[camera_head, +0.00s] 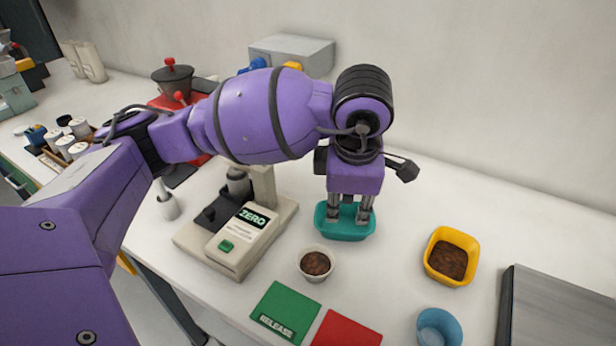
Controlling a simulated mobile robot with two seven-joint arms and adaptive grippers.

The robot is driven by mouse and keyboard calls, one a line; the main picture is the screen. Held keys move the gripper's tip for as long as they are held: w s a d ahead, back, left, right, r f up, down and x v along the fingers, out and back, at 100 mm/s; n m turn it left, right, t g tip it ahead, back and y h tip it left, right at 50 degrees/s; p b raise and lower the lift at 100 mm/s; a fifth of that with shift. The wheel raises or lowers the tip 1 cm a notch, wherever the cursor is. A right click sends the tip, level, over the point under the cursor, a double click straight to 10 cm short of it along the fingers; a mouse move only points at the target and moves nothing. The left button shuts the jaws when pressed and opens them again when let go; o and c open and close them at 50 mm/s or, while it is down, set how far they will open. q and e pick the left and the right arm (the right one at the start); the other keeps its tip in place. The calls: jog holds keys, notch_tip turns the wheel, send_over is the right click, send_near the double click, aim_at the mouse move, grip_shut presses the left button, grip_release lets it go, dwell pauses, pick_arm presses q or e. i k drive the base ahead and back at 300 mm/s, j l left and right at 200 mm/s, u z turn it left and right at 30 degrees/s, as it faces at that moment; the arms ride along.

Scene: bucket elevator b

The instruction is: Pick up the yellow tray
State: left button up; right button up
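The yellow tray (433,268) stands on the white table toward the right and holds brown granular material. My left gripper (349,226) points down over a teal tray (345,234), left of the yellow tray and apart from it. Its two fingers are spread, with their tips at the teal tray. I cannot see anything gripped between them. My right gripper is not in view.
A white cup (315,264) of brown material and a beige device marked ZERO (236,234) stand to the left. Green (285,312) and red (346,329) pads lie in front. A blue cup (439,328) and a grey metal box (561,310) are at the right.

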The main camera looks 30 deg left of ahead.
aim_at(452, 256)
jog(key=k, duration=1)
